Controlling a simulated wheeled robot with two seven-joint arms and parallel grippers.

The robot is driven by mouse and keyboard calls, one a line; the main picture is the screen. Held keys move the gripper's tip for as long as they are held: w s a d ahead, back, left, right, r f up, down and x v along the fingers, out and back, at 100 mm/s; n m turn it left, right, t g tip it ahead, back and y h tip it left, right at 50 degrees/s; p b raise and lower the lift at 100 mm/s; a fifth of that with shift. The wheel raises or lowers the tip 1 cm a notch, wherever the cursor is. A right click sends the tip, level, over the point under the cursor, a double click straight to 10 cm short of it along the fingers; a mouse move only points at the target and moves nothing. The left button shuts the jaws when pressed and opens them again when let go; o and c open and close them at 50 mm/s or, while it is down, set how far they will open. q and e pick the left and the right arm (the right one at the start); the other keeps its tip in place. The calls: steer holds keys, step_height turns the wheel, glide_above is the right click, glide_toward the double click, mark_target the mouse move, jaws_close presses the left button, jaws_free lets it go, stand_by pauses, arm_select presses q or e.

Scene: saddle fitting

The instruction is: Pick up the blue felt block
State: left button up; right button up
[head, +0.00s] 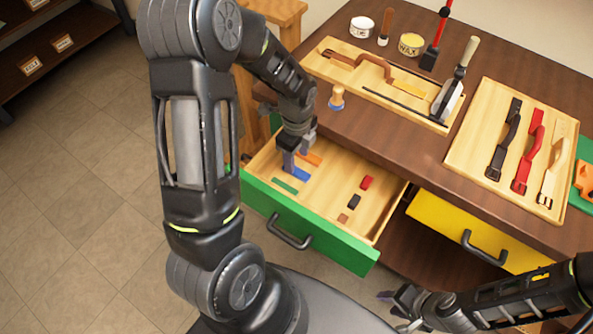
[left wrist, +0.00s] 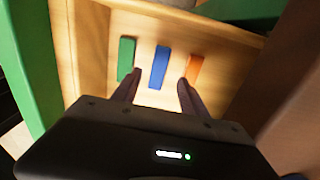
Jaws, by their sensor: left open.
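The blue felt block (head: 298,173) lies flat in the open green-fronted drawer (head: 330,199), between a green block (head: 285,186) and an orange block (head: 309,158). In the left wrist view the blue block (left wrist: 159,67) lies ahead of and between the two fingertips. My left gripper (head: 289,163) is open and empty, pointing down into the drawer at the blue block; its fingers also show in the left wrist view (left wrist: 158,85). My right gripper (head: 400,300) is at the lower right, away from the drawer; its jaw state is unclear.
The drawer also holds red (head: 366,182), dark (head: 354,201) and brown (head: 342,218) small blocks on its right side. A yellow drawer (head: 470,240) is beside it. The tabletop above holds a tool tray (head: 340,72) and a strap board (head: 475,130). Drawer walls stand close around my left gripper.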

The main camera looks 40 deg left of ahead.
mark_target(297, 170)
arm_select(q)
step_height(297, 170, down, 5)
steer(key=shift+s+r+p, duration=0.1)
steer(key=shift+p, duration=0.25)
stand_by(0.4)
jaws_close()
stand_by(0.4)
